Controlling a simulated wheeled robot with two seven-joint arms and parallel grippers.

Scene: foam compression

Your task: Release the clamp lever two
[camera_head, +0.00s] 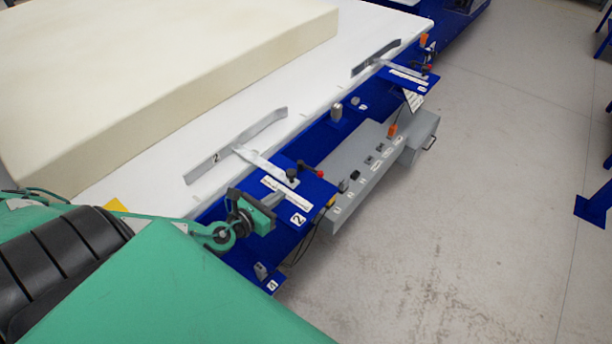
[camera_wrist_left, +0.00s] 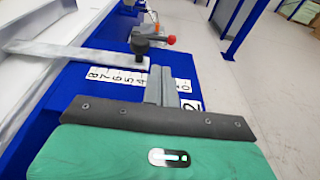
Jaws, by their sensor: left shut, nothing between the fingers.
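In the left wrist view the red knob (camera_wrist_left: 171,40) and black knob (camera_wrist_left: 139,42) show just beyond my fingertips. My left gripper (camera_head: 276,199) is over the blue bracket, close to the numbered scale strip (camera_wrist_left: 118,79). Its fingers (camera_wrist_left: 158,80) are together and empty. I cannot tell whether they touch the bracket.
A large cream foam block (camera_head: 150,70) lies on the white table (camera_head: 205,150). Another clamp (camera_head: 377,57) with its own red knob is farther along the blue edge. A grey control box (camera_head: 375,160) sits below the edge. Grey floor (camera_head: 450,230) is open to the right.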

